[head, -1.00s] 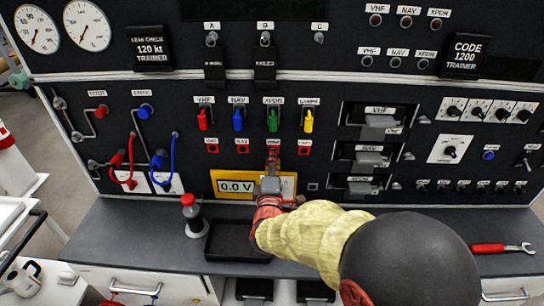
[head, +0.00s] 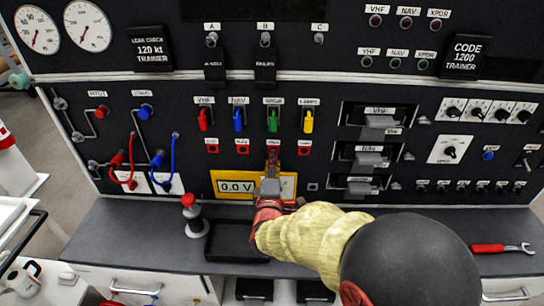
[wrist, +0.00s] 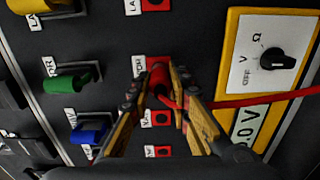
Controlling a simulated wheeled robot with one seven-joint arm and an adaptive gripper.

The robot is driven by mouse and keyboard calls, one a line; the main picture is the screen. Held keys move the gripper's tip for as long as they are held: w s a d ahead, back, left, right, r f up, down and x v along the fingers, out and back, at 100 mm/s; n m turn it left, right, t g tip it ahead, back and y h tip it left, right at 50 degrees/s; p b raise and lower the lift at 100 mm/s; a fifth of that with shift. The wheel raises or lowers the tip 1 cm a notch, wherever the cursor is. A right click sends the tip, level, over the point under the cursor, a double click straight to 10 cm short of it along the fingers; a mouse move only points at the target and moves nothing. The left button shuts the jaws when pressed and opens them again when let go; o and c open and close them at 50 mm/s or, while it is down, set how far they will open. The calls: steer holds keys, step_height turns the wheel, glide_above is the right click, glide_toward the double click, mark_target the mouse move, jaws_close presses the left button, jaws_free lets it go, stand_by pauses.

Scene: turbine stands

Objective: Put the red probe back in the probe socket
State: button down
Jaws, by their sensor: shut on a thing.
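My gripper (head: 272,172) is at the dark panel, just right of the yellow voltmeter's display. In the wrist view my gripper (wrist: 162,85) is shut on the red probe (wrist: 158,77). The probe points at the panel, over the place of a jack in the red jack column. Whether its tip is inside that jack or in front of it is hidden. A red lead (wrist: 245,100) runs from the probe across the voltmeter (wrist: 235,85). The voltmeter also shows in the head view (head: 222,176), reading 0.0 V. I cannot tell which opening is the probe socket.
Other red jacks (wrist: 161,118) sit beside the probe, with coloured switches (head: 238,119) above them in the head view. A black tray (head: 232,243) and a red-topped stand (head: 195,222) are on the bench. A red-handled wrench (head: 490,248) lies at right.

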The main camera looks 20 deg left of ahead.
steer(key=shift+s+d, duration=0.1)
steer(key=shift+s, duration=0.3)
steer(key=p+v, duration=0.1)
steer(key=v, duration=0.1)
steer(key=shift+s+d, duration=0.1)
steer(key=shift+s, duration=0.3)
stand_by(0.3)
